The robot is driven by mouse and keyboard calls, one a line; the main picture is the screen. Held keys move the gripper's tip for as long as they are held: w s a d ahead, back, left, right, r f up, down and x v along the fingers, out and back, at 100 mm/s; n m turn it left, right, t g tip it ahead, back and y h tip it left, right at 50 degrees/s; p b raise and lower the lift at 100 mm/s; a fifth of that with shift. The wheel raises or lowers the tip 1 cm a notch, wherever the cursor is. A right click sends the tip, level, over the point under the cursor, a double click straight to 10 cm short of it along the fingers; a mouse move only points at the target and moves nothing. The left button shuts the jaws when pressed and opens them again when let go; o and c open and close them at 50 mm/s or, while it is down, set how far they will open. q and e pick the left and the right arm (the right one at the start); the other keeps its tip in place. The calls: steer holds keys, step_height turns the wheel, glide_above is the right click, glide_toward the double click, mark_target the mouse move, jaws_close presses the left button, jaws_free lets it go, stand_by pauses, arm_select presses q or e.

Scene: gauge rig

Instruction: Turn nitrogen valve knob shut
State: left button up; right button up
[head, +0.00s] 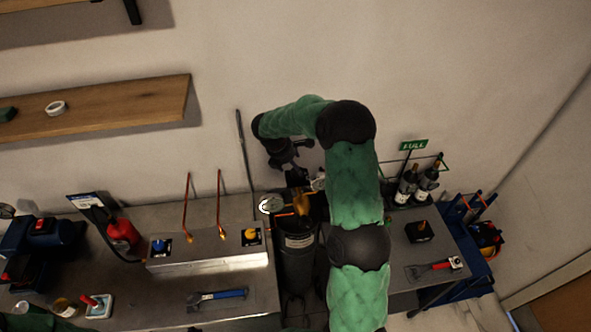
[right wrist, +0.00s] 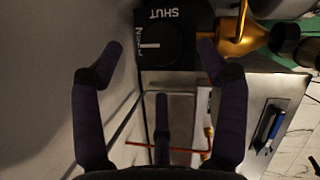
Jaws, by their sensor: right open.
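The nitrogen valve knob (right wrist: 166,43) is a dark round knob with a white pointer line, in the right wrist view. The line lies sideways, its end toward small rotated lettering at the left. The word SHUT stands upside down above the knob. My right gripper (right wrist: 160,58) is open, its fingers spread to either side of the knob and apparently not closed on it. In the head view my right gripper (head: 296,172) is over the dark cylinder (head: 297,258), beside brass fittings (head: 301,203). My arm hides part of them, and the knob cannot be made out there. My left gripper is out of view.
A round gauge (head: 270,204) sits left of the brass fittings. A metal box (head: 208,258) with copper tubes stands on the left bench. Bottles (head: 408,187) stand in a rack at right. A wall shelf (head: 120,104) is at upper left.

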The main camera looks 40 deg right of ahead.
mark_target(296, 173)
steer(key=x, duration=0.5)
steer(key=shift+r, duration=0.1)
steer(key=c, duration=1.1)
